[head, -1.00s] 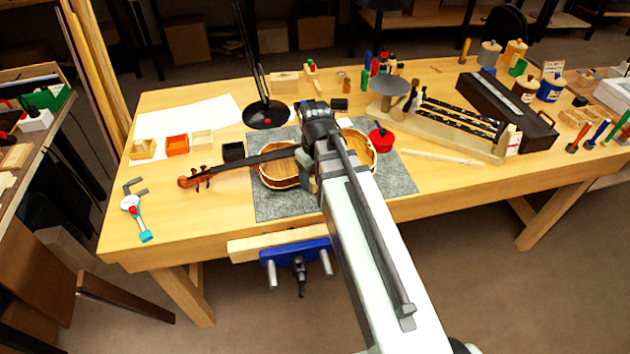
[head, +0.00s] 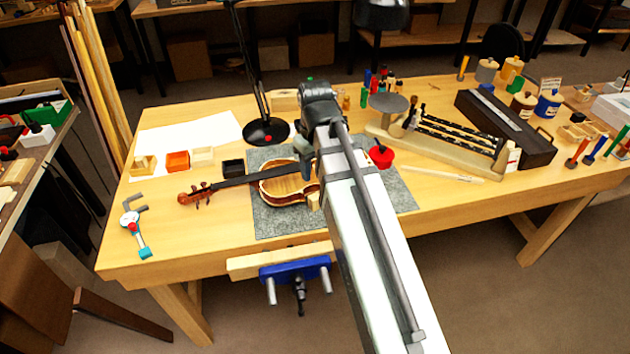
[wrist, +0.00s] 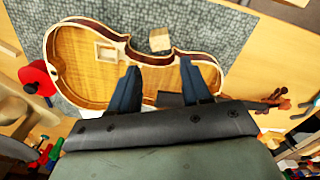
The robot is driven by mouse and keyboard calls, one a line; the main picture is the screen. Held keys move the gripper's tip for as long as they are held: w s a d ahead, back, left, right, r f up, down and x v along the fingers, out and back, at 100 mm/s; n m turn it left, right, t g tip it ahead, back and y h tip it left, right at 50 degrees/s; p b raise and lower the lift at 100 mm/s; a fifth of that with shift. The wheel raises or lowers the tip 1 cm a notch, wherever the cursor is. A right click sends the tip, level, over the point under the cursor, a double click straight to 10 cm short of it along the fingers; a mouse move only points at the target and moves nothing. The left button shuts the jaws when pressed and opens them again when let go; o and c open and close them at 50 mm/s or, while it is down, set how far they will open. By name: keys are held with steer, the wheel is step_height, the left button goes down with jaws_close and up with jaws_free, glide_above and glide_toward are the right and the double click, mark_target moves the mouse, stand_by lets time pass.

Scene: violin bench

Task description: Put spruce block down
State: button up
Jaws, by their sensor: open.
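The spruce block (wrist: 160,40), a small pale wooden block, rests on the grey mat in the wrist view. It sits beside the violin's waist, just outside the rim; I cannot tell whether it touches it. In the head view the block (head: 313,201) shows at the near side of the violin, partly covered by my arm. The open-topped violin body (wrist: 80,65) lies on the mat, also seen in the head view (head: 280,189). My gripper (wrist: 160,67) is open and empty above the violin, its fingers apart, with the block beyond the fingertips.
The grey mat (head: 400,199) lies under the violin. A red pot (head: 381,156) stands right of my arm, near a long wooden fixture (head: 450,152). A black lamp base (head: 266,132) and small trays (head: 177,160) stand behind and left.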

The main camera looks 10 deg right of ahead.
steer(key=shift+c, duration=1.1)
step_height(320, 180, up, 4)
steer(key=n, duration=1)
glide_above(318, 195)
steer(key=shift+s+a+f+n, duration=0.1)
steer(key=shift+f+n, duration=1.2)
steer(key=shift+f, duration=0.95)
steer(key=shift+w+d+f+n, duration=0.1)
steer(key=shift+f+n, duration=1.2)
steer(key=shift+f, duration=1)
steer(key=shift+s+a+f+n, duration=0.1)
steer(key=shift+f+n, duration=1.2)
steer(key=shift+f, duration=0.95)
steer(key=shift+c, duration=0.4)
jaws_close()
